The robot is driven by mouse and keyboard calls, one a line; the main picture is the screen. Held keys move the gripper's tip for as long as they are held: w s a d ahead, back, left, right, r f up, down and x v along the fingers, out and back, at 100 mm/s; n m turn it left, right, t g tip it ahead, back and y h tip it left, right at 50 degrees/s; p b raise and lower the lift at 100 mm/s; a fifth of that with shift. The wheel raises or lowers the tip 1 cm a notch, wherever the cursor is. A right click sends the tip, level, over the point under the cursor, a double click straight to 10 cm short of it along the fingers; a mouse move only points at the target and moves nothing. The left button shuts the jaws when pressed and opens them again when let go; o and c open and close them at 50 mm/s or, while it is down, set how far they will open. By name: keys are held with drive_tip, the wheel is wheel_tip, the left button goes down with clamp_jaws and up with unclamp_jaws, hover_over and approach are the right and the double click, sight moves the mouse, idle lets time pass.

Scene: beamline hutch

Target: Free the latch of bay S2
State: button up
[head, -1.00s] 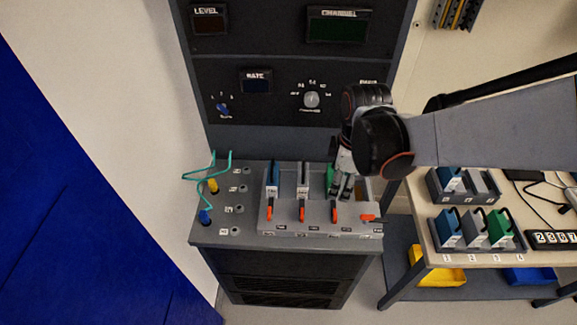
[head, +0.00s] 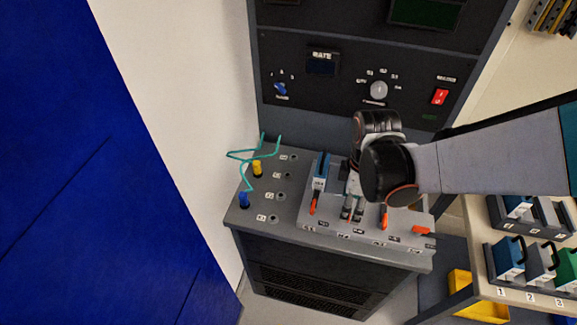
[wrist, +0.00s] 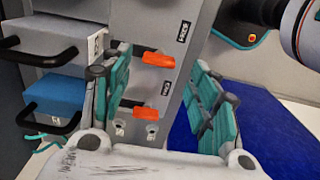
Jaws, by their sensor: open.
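The bay block (head: 290,228) on the console holds a row of bays with orange latches. My gripper (head: 353,212) points down over the second bay from the left, S2, and hides its latch in the head view. In the wrist view my gripper (wrist: 163,100) is open and empty. The S2 latch (wrist: 158,59), beside a grey module (wrist: 40,42), shows in the space between the fingers. The S1 latch (wrist: 145,112), beside the blue module (wrist: 55,95), shows below it. Both latches lie in the same direction. Whether a finger touches one I cannot tell.
The third bay's latch (head: 384,215) is close right of my gripper; the rightmost latch (head: 422,231) lies crosswise. A blue module (head: 321,170) stands left. Green wire (head: 262,153) loops up at the console's left. A side table with modules (head: 510,260) stands right.

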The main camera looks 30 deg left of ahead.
drive_tip(key=shift+w+f+b, duration=0.1)
drive_tip(key=shift+f+b, duration=0.7)
drive_tip(key=shift+f, duration=0.9)
drive_tip(key=shift+c, duration=0.2)
drive_tip(key=c, duration=1)
